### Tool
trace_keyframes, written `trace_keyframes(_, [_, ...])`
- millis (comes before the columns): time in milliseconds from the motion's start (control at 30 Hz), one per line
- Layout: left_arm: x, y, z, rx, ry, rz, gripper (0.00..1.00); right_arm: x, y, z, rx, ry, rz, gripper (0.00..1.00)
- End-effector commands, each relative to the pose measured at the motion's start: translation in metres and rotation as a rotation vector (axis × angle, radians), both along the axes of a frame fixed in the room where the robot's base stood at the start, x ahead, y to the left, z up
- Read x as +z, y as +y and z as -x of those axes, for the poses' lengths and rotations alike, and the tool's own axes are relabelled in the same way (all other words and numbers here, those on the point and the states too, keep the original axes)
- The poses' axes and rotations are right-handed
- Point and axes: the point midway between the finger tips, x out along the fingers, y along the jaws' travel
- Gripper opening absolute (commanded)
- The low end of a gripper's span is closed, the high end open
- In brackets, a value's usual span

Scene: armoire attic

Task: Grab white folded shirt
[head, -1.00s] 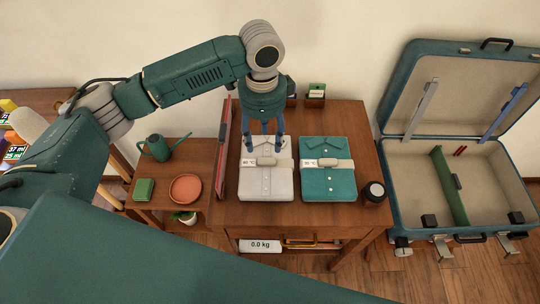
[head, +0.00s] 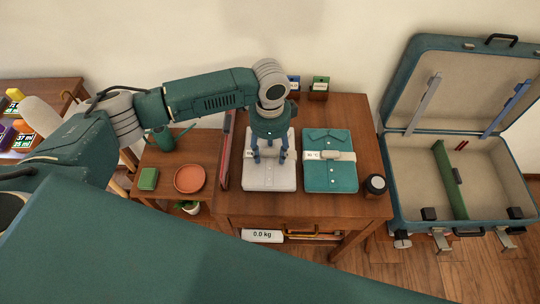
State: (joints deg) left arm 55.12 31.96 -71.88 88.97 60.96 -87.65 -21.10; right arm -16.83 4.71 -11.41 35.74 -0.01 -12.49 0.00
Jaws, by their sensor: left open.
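The white folded shirt (head: 270,178) lies flat on the wooden table (head: 335,203), left of a teal folded shirt (head: 331,176) with a pale band and tag. My left gripper (head: 270,158) points down over the middle of the white shirt, its blue fingers apart on either side of the shirt's band. The fingers and wrist hide the shirt's collar and part of the band. I cannot tell whether the fingertips touch the cloth. My right gripper is not in view.
An open suitcase (head: 440,216) with a green divider stands at the right. A dark jar (head: 375,185) sits at the table's right edge. A red upright panel (head: 223,150) stands close left of the white shirt. A lower table holds a watering can (head: 162,138) and terracotta dish (head: 189,178).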

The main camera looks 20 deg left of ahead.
Motion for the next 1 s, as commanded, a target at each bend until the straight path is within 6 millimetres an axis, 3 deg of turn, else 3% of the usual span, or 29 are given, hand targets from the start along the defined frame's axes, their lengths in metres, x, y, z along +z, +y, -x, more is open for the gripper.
trace_keyframes(33, [0.0, 0.0, 0.0, 0.0, 0.0, 0.0, 0.47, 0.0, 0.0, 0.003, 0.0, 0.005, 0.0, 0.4])
trace_keyframes(267, [0.0, 0.0, 0.0, 0.0, 0.0, 0.0, 0.01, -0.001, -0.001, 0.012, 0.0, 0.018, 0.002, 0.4])
trace_keyframes(733, [0.01, 0.0, -0.001, -0.001, -0.002, 0.0, 0.0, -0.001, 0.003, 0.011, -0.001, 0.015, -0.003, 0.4])
trace_keyframes(867, [0.027, 0.0, -0.002, -0.001, -0.005, 0.003, 0.0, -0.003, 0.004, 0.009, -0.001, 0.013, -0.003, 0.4])
trace_keyframes(1000, [0.059, -0.001, -0.002, -0.001, -0.007, 0.003, 0.0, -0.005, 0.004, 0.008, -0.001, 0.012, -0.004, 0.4])
